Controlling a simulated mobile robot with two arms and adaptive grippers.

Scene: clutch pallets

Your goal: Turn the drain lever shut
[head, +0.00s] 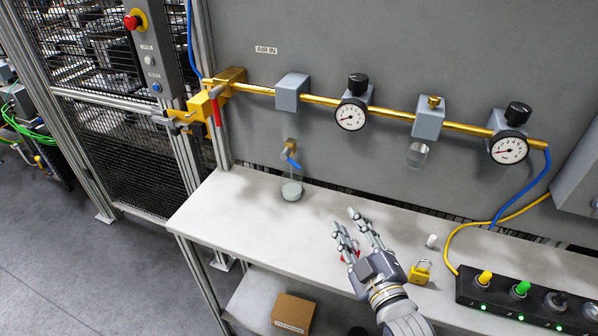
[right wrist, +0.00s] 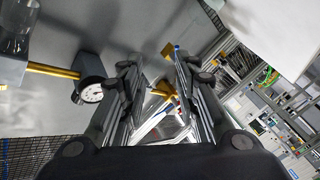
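The drain lever (head: 293,162) is a small blue handle on a brass valve (head: 290,146) below the left grey unit on the wall pipe. It slants down and to the right. A clear glass jar with a pale base (head: 292,191) stands on the bench under it. My right gripper (head: 344,222) is above the bench, to the right of and nearer than the lever, apart from it. Its fingers are spread and empty; they also show open in the right wrist view (right wrist: 153,62). Brass parts (right wrist: 165,88) appear between them there; I cannot tell which. My left gripper is not in view.
A yellow padlock (head: 420,272) and a small white cylinder (head: 431,240) lie right of my right gripper. Something red (head: 350,256) is partly hidden behind its fingers. A black connector strip (head: 520,300) sits at the right. The bench's left part is clear.

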